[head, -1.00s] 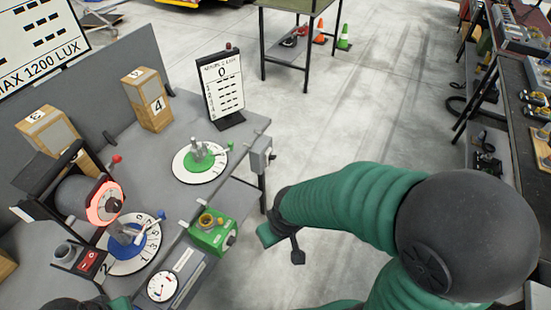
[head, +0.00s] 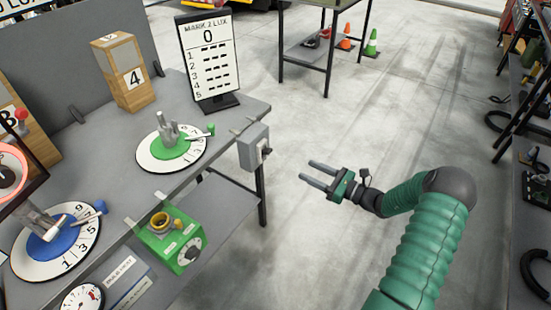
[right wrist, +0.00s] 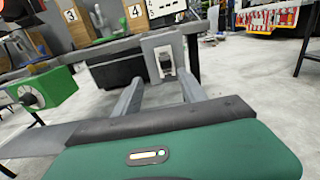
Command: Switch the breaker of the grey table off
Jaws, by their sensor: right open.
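The grey table (head: 110,195) fills the left of the head view. The breaker (head: 253,147), a small grey box, is fixed at the table's right edge, with a dark lever (head: 267,151) on its right side. In the right wrist view the breaker (right wrist: 163,42) shows ahead, with a pale switch part in its face. My right gripper (head: 307,170) is open and empty, to the right of the breaker and apart from it, its fingers pointing toward it. In the wrist view the fingers (right wrist: 160,82) spread below the breaker. My left gripper is out of view.
A green box (head: 172,243) with a yellow-ringed knob hangs at the table's front edge. A green dial (head: 172,152), a blue dial (head: 57,242), a numbered sign (head: 209,60) and a wooden block (head: 124,72) stand on the table. The floor (head: 330,120) around the gripper is clear.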

